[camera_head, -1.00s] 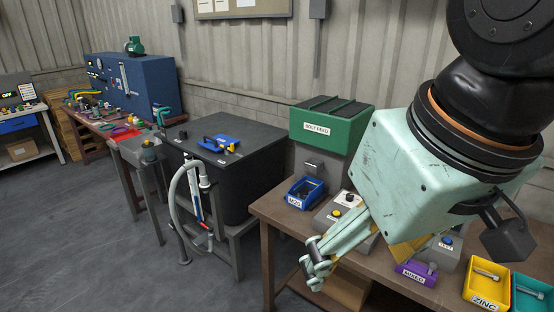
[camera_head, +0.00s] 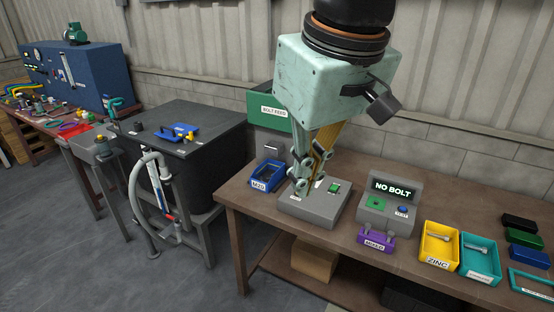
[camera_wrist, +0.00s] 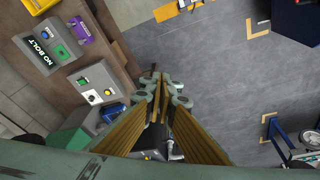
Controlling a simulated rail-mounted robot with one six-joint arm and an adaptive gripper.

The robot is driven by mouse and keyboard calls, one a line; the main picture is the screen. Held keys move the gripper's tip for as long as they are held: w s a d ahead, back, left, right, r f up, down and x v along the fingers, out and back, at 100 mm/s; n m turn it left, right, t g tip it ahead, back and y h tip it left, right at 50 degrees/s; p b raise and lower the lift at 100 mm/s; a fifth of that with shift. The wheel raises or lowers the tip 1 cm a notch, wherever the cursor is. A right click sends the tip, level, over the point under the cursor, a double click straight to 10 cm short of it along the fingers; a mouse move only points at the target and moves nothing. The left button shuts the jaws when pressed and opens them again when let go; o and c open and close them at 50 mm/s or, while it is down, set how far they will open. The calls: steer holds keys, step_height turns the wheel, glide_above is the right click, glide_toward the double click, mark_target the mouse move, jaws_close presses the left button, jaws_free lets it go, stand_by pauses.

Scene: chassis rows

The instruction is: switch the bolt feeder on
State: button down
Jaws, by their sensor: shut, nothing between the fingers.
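The bolt feeder is a grey unit with a green top labelled BOLT FEED (camera_head: 268,108), standing at the back left of the wooden table, partly behind my arm. A grey control box (camera_head: 322,212) sits on the table in front of it, with a small green part on top. My gripper (camera_head: 301,188) is shut and empty, fingers pointing down at the left part of the box in the head view. It hides controls there; I cannot tell whether it touches. It also shows in the wrist view (camera_wrist: 165,90).
A grey console (camera_head: 385,210) with a lit NO BOLT display stands right of the box. Nearby are a blue bin (camera_head: 266,183), a purple MIXED bin (camera_head: 375,240), a yellow ZINC bin (camera_head: 438,246) and a teal bin (camera_head: 480,262). A black bench (camera_head: 180,135) stands left.

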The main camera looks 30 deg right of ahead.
steer(key=w+d+r+n+g+p, duration=0.1)
steer(key=w+d, duration=0.2)
steer(key=w, duration=0.4)
steer(key=w+d+r+p, duration=0.1)
steer(key=w+d+p, duration=0.15)
steer(key=w, duration=0.45)
steer(key=n+g+y+p, duration=0.1)
steer(key=n+g+p, duration=0.2)
steer(key=n+p, duration=0.3)
glide_above(332, 188)
steer(key=d+p, duration=0.1)
steer(key=d, duration=0.1)
step_height(332, 188, down, 26)
steer(key=f+m, duration=0.1)
steer(key=shift+w+r, duration=0.25)
steer(key=shift+w, duration=0.15)
steer(key=shift+s+a+f+p, duration=0.15)
steer(key=shift+a+f+p, duration=0.1)
steer(key=shift+f, duration=2.05)
steer(key=shift+s+a+f+p, duration=0.2)
steer(key=shift+a+f, duration=0.05)
steer(key=shift+f, duration=2.1)
steer(key=shift+s+a+f+p, duration=0.15)
steer(key=shift+a+f+p, duration=0.1)
steer(key=shift+f, duration=2.05)
steer(key=shift+w+a+f+b, duration=0.1)
steer(key=shift+a+f+b, duration=0.1)
steer(key=shift+b, duration=0.35)
